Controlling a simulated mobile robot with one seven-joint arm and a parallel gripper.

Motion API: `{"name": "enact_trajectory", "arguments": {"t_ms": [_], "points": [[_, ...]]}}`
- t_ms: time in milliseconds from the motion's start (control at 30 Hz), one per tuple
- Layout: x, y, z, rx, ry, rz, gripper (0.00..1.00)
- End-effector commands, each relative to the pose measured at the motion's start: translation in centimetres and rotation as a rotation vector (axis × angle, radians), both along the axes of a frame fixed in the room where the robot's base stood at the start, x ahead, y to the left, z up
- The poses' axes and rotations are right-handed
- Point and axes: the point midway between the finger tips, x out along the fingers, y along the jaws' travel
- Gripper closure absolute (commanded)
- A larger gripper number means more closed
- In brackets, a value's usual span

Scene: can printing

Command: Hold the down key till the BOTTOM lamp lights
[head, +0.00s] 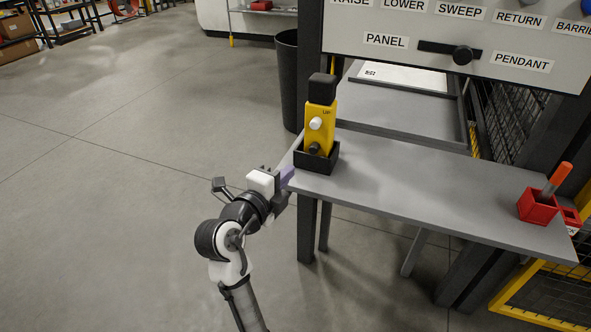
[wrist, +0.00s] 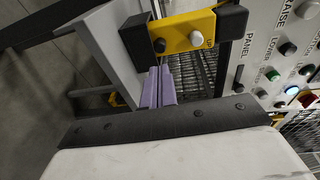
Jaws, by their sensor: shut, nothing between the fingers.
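The yellow pendant (head: 325,124) stands upright in a black holder (head: 301,159) at the left end of the grey shelf. It has a white key (head: 316,124) by the UP label and a black key (head: 313,148) below it. In the wrist view the pendant (wrist: 180,33) lies sideways in the picture, its black key (wrist: 159,45) nearest the fingertips. My gripper (head: 288,175), with purple fingers, is shut and empty, low in front of the holder; the fingers (wrist: 159,72) appear apart from the black key. I cannot make out a BOTTOM lamp label.
The grey shelf (head: 420,185) is mostly clear; a red box (head: 537,207) with an orange-handled tool stands at its right end. A labelled control panel (head: 400,20) hangs above. In the wrist view a pale blue lamp (wrist: 292,90) glows on it. A dark bin (head: 289,85) stands behind.

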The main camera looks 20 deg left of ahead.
Motion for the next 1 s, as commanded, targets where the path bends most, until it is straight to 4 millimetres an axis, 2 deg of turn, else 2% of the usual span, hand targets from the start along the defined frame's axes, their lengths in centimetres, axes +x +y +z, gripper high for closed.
{"name": "enact_trajectory", "arguments": {"t_ms": [100, 300, 1000], "points": [[-1.8, 0.4, 0.0, 0.0, 0.0, 0.003, 1.0], [-3.1, 0.5, 0.2, 0.0, 0.001, 0.0, 1.0], [-3.1, 0.5, 0.3, 0.0, 0.0, 0.0, 1.0]]}}
